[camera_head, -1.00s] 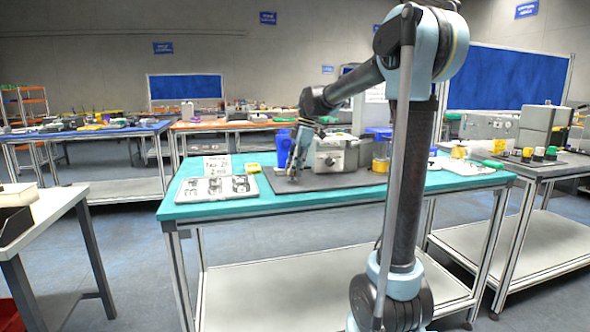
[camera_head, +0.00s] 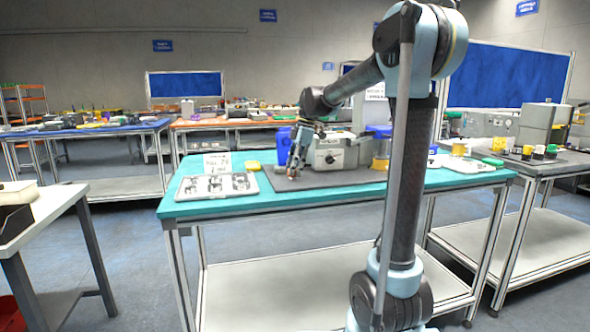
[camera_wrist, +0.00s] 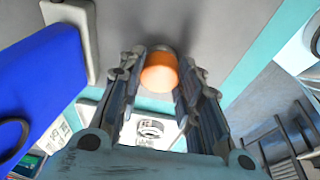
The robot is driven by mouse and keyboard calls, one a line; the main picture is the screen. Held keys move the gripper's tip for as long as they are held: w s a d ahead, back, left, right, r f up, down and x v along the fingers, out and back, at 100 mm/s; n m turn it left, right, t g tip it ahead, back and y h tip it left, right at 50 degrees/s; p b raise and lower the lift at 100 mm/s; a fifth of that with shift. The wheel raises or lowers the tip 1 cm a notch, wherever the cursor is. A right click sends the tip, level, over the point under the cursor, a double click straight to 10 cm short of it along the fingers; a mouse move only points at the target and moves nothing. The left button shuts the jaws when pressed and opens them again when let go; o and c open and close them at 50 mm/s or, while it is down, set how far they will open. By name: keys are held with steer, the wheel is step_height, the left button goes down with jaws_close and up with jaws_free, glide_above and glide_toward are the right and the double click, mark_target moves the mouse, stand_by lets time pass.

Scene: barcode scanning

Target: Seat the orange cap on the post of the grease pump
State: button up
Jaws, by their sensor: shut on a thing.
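The orange cap (camera_wrist: 160,74) shows in the wrist view between the two fingertips of my gripper (camera_wrist: 162,80). The gripper is shut on it. In the head view my gripper (camera_head: 294,172) points down over the front left part of the dark mat, just left of the grease pump. The pump (camera_head: 335,154) is a grey, box-like machine standing on the mat. I cannot make out its post. The cap is too small to see clearly in the head view, and I cannot tell whether it touches the mat.
The dark mat (camera_head: 350,178) lies on the teal table (camera_head: 220,208). A white tray (camera_head: 190,188) with dark parts lies at the left. A blue bin (camera_head: 283,143) stands behind the gripper, and a yellow container (camera_head: 381,158) stands right of the pump.

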steer(key=shift+f, duration=0.3)
steer(key=o, duration=0.9)
steer(key=shift+o, duration=0.3)
steer(key=shift+o, duration=1.3)
steer(key=shift+r, duration=3.75)
